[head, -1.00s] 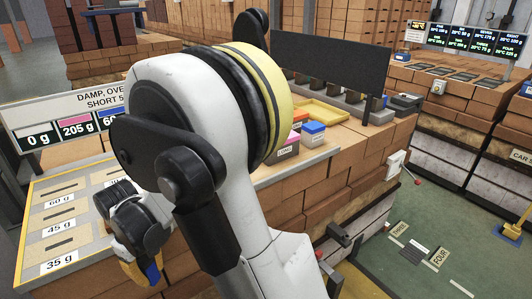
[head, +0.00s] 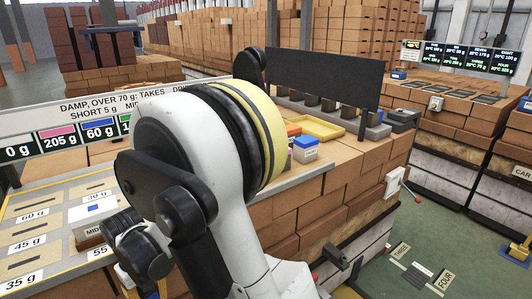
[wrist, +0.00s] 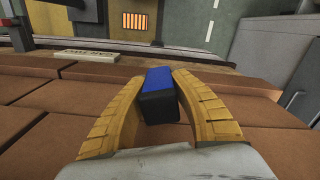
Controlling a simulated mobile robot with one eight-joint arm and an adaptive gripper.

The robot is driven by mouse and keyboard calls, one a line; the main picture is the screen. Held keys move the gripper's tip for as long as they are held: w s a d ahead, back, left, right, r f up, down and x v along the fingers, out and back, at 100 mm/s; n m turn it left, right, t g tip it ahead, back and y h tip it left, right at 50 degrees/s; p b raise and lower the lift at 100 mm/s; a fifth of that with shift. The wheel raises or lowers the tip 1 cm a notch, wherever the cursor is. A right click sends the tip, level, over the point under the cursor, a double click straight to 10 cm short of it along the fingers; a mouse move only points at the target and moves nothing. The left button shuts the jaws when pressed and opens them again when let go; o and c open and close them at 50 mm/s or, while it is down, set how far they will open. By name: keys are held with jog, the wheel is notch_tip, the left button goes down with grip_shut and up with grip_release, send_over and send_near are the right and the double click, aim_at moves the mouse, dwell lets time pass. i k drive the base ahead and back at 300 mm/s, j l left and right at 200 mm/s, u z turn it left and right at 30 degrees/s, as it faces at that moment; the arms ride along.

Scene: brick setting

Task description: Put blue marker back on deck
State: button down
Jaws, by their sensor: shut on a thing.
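The blue marker (wrist: 159,106) is a small block with a blue face and a dark end. It sits between the two yellow fingers of my gripper (wrist: 160,78), which is shut on it, over reddish bricks in the wrist view. A white block with a blue top (head: 92,219) and a "MID" label stands on that board, partly behind my wrist.
Blocks with coloured tops (head: 305,147) stand on the brick bench beyond my arm, near a yellow tray (head: 316,127) and a dark upright panel (head: 326,79). A sign with coloured weight panels (head: 97,130) rises behind the board. Green floor (head: 440,215) is open at right.

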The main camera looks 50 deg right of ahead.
aim_at(320, 150)
jog(key=k+l+z, duration=0.35)
jog(key=l, duration=1.65)
jog(key=i+l+z, duration=0.1)
jog(key=l+z, duration=0.2)
jog(key=l, duration=1.65)
